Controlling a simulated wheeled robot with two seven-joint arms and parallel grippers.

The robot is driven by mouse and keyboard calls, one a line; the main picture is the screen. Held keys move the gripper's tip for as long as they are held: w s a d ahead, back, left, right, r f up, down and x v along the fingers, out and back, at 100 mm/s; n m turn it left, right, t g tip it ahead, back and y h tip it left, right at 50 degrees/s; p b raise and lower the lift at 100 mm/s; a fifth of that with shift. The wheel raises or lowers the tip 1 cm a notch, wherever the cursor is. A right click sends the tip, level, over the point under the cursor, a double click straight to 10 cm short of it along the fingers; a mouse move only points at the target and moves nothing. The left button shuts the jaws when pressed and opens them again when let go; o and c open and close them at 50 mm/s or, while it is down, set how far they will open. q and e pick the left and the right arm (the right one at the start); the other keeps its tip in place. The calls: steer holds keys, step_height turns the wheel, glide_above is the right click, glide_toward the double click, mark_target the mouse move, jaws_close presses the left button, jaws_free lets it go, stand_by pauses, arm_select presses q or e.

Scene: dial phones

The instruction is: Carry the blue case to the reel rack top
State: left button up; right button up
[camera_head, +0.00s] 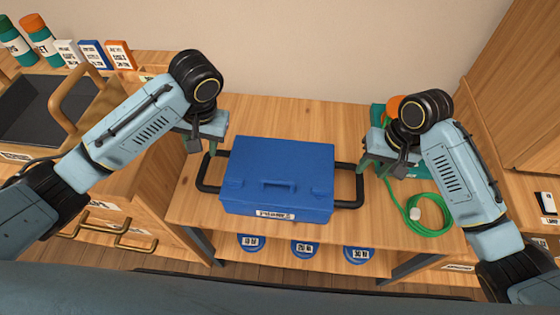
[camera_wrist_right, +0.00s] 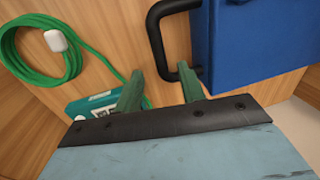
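The blue case (camera_head: 277,175) has a black bar handle on each side and a white label on its front. It rests flat on a wooden top (camera_head: 300,238); round blue labelled items show below that top, and I cannot tell for certain whether this is the reel rack. My left gripper (camera_head: 203,146) is at the case's left handle; its fingers are partly hidden. My right gripper (camera_head: 377,165) is at the right handle. In the right wrist view its green fingers (camera_wrist_right: 160,88) are spread apart, with the black handle (camera_wrist_right: 157,32) close by them.
A coiled green cord (camera_head: 425,210) lies right of the case, with a teal box (camera_head: 378,115) behind it. Bottles and small boxes (camera_head: 92,54) stand at the back left, near a dark bin (camera_head: 38,105). A wooden cabinet (camera_head: 520,100) stands at the right.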

steer(key=shift+d+r, duration=0.2)
steer(key=shift+r, duration=0.9)
steer(key=shift+d+r, duration=0.2)
steer(key=shift+r, duration=0.85)
